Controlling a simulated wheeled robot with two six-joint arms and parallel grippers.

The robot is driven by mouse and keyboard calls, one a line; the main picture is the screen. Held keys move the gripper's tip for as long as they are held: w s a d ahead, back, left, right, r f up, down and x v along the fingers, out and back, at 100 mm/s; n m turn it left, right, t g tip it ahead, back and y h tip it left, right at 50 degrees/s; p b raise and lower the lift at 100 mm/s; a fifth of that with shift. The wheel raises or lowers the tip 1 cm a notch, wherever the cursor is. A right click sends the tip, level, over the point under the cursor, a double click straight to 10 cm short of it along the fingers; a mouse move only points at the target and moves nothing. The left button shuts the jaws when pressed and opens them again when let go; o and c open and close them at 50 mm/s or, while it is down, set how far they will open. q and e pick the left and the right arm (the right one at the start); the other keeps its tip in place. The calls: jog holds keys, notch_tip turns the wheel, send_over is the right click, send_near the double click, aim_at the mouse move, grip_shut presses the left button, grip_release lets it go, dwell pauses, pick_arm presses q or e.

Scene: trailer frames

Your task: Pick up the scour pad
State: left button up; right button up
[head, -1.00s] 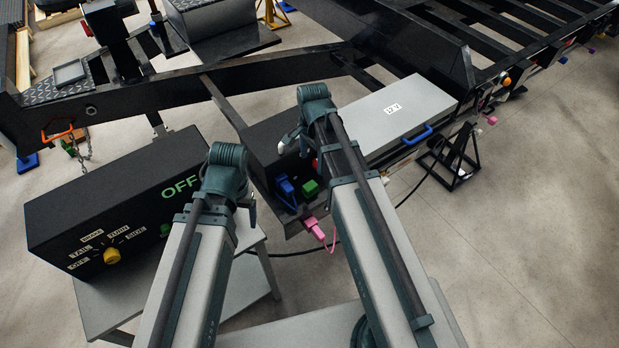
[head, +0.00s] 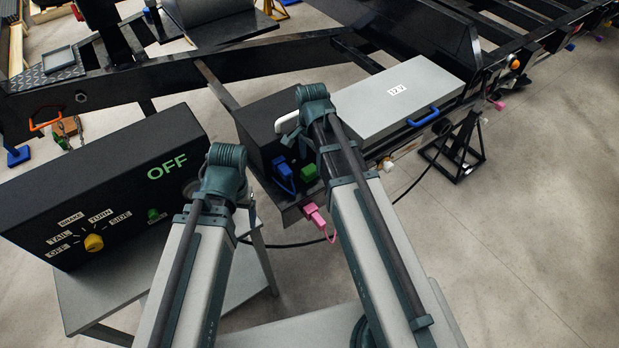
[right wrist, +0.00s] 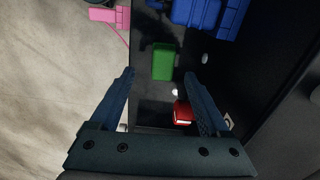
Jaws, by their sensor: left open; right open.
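A small green block (head: 308,172), perhaps the scour pad, lies in a dark open tray (head: 291,207) ahead of my arms. In the right wrist view the green block (right wrist: 163,62) is beyond and between my right fingertips, apart from them. My right gripper (right wrist: 160,77) is open and empty over the tray. In the head view its fingers are hidden behind its own arm. My left gripper (head: 251,211) is left of the tray, mostly hidden behind its wrist; no object shows in it.
A blue plug (head: 283,175), a pink plug (head: 316,217) and a red item (right wrist: 182,112) are at the tray. A black control box (head: 105,185) marked OFF stands left. A grey lidded box (head: 395,103) with a blue handle is right.

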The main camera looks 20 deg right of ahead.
aim_at(310, 168)
jog(key=f+b, duration=0.5)
jog(key=shift+w+a+f, duration=0.1)
jog(key=shift+w+a, duration=0.05)
jog(key=shift+a, duration=0.05)
grip_shut()
dwell(0.5)
